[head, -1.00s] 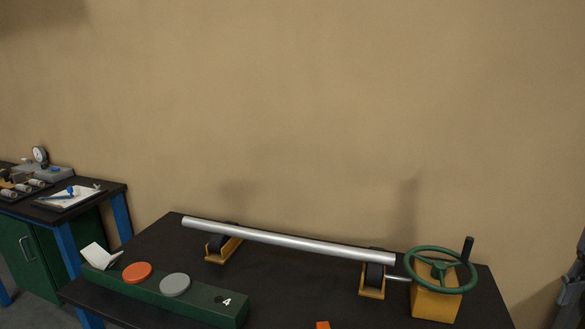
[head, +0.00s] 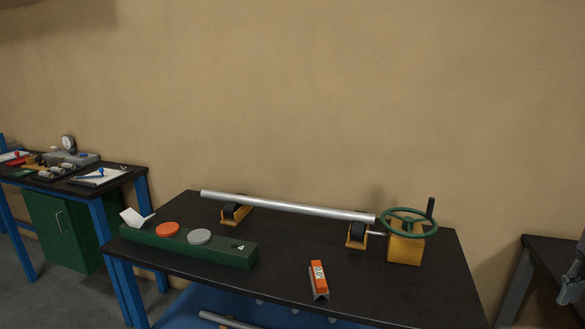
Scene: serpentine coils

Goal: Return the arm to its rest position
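Neither gripper can be made out in the head view. A grey shape, probably part of my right arm (head: 572,285), shows at the right edge, cut off by the frame. Its fingers are not visible. My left arm is not in view. On the dark workbench (head: 400,292), a silver pipe (head: 290,208) rests across two yellow roller stands (head: 236,215) (head: 357,235). A green handwheel (head: 409,223) on a yellow block (head: 404,250) stands at the pipe's right end.
A green block (head: 190,249) with an orange disc (head: 167,229) and a grey disc (head: 199,236) lies front left. An orange object (head: 318,275) sits on the bench. Another bench (head: 130,171) stands left, a dark table (head: 548,252) right. The bench's right front is clear.

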